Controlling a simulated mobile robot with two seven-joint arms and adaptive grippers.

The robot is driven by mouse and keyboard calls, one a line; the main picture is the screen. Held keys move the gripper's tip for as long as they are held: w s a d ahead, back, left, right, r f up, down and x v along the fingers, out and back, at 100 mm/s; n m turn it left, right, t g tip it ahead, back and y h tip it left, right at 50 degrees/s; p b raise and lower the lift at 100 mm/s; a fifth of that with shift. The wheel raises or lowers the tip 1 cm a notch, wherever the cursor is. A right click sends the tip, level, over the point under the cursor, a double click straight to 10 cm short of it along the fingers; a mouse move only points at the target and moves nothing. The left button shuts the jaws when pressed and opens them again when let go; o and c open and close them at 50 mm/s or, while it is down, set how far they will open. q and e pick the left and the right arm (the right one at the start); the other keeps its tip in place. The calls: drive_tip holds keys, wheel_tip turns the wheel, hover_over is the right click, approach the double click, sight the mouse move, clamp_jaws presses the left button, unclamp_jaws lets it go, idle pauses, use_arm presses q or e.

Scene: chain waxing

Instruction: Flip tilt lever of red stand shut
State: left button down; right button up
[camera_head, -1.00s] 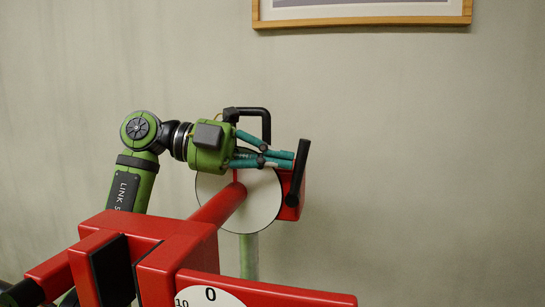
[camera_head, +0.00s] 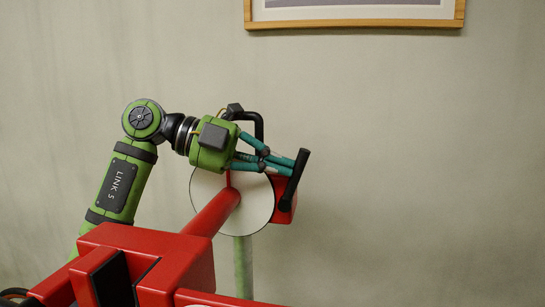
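The red stand fills the lower left, with a red body (camera_head: 150,240) and a red tube (camera_head: 214,212) rising to a round pale disc (camera_head: 259,207). A red block (camera_head: 284,212) sits behind the disc at its right. The black tilt lever (camera_head: 296,176) is on this block, its upper end leaning right. My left gripper (camera_head: 292,166) comes in from the left above the disc. Its teal fingers lie close together, with no object seen between them, and their tips are at the lever's left side. I cannot tell whether they touch it. My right gripper is not in view.
A black bent handle (camera_head: 260,124) shows just behind my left gripper. A pale post (camera_head: 243,265) stands below the disc. A wood-framed picture (camera_head: 355,26) hangs on the plain wall. The space right of the lever is clear.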

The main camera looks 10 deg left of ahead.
use_arm(q)
drive_tip(key=shift+d+p, duration=0.55)
drive_tip(key=shift+d, duration=0.7)
drive_tip(key=v, duration=0.7)
drive_tip(key=shift+a, duration=0.25)
